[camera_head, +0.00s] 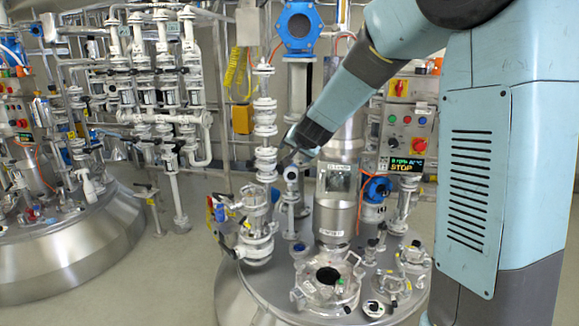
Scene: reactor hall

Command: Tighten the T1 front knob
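My light-blue arm comes down from the upper right. My gripper (285,160) is at its end, small and dark, beside the white flanged pipe column (265,128) above the near reactor. I cannot tell whether it touches the column, or whether its fingers are open or shut. The near steel reactor (250,295) has an open round port (328,277) in its lid, with small clamps and fittings around it. No label reading T1 is legible, so I cannot tell which fitting is the front knob.
A control panel (408,130) with a display reading STOP stands behind the reactor. A steel cylinder (337,190) rises from the lid, right of my gripper. A second reactor (75,250) and a white pipe rack (150,95) are at the left. Floor (180,270) shows between the reactors.

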